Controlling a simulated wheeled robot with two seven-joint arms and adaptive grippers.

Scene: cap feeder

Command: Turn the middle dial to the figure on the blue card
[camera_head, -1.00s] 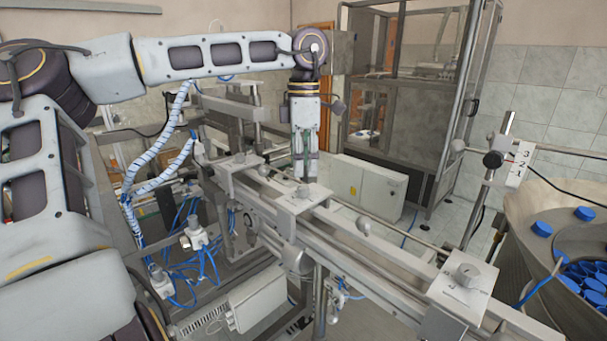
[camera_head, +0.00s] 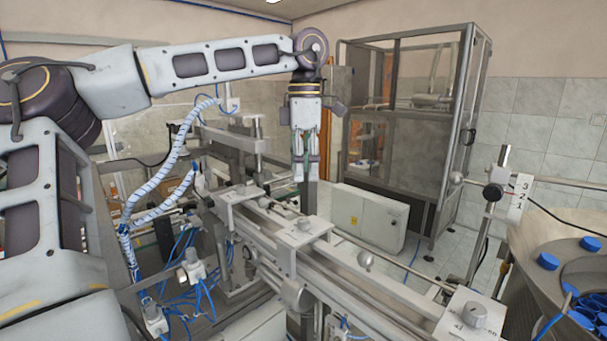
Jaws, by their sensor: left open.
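The middle dial (camera_head: 304,225) is a small grey knob on a pale plate of the conveyor rail. Its marks are too small to read. A left-hand dial (camera_head: 242,190) and a right-hand dial (camera_head: 473,314) sit on similar plates. My left gripper (camera_head: 305,178) points down above the middle dial, open and apart from it, with nothing visible between its fingers. I see no card that is clearly blue. My right gripper is out of view.
A feeder bowl (camera_head: 520,258) with blue caps (camera_head: 585,275) stands at the right edge. A glazed steel cabinet (camera_head: 420,130) and a low pale box (camera_head: 368,215) stand behind the rail. Blue hoses (camera_head: 190,265) hang at left. A round knob (camera_head: 365,260) sticks up beside the rail.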

